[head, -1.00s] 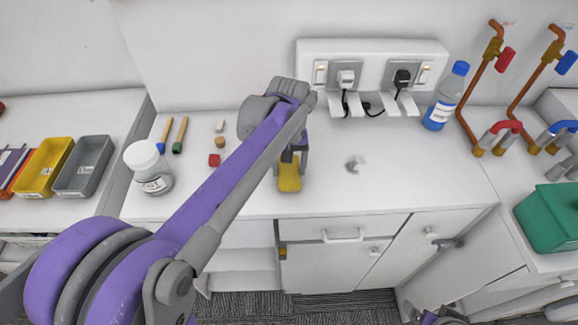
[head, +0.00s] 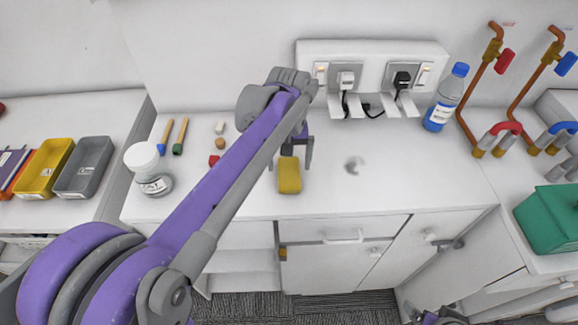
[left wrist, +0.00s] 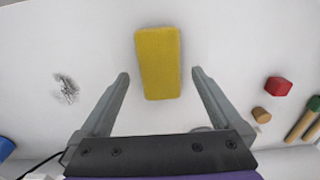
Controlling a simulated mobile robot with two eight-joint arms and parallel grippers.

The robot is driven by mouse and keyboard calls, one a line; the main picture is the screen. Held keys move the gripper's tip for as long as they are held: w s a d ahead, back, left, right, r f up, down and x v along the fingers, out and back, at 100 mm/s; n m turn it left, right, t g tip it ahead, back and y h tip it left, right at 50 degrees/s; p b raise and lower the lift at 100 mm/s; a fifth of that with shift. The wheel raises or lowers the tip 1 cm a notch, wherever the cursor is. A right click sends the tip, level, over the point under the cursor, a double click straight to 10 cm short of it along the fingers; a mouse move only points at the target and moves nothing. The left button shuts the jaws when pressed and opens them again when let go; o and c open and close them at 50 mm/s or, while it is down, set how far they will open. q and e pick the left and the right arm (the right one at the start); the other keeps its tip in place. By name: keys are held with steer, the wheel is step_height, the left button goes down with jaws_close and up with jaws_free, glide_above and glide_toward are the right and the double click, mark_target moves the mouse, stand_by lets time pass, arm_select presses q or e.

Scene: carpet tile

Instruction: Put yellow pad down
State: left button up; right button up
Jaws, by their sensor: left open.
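The yellow pad (head: 289,176) lies flat on the white counter (head: 400,195), near its front edge. In the left wrist view the yellow pad (left wrist: 158,62) lies ahead of and between the fingers, with a gap on each side. My left gripper (head: 290,162) is open and empty, just behind the pad; its two spread fingers also show in the left wrist view (left wrist: 160,76). Neither finger touches the pad. Only a small part of my right arm shows at the bottom edge of the head view, and its gripper is not visible.
A blue-capped bottle (head: 445,97) stands at the back right. The counter's right front is clear.

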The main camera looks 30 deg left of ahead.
mark_target(289, 172)
arm_select(q)
step_height(289, 172, up, 10)
steer(key=shift+f+p, duration=0.25)
steer(key=shift+p, duration=0.05)
arm_select(e)
steer(key=shift+w+r, duration=0.1)
steer(key=shift+r, duration=0.4)
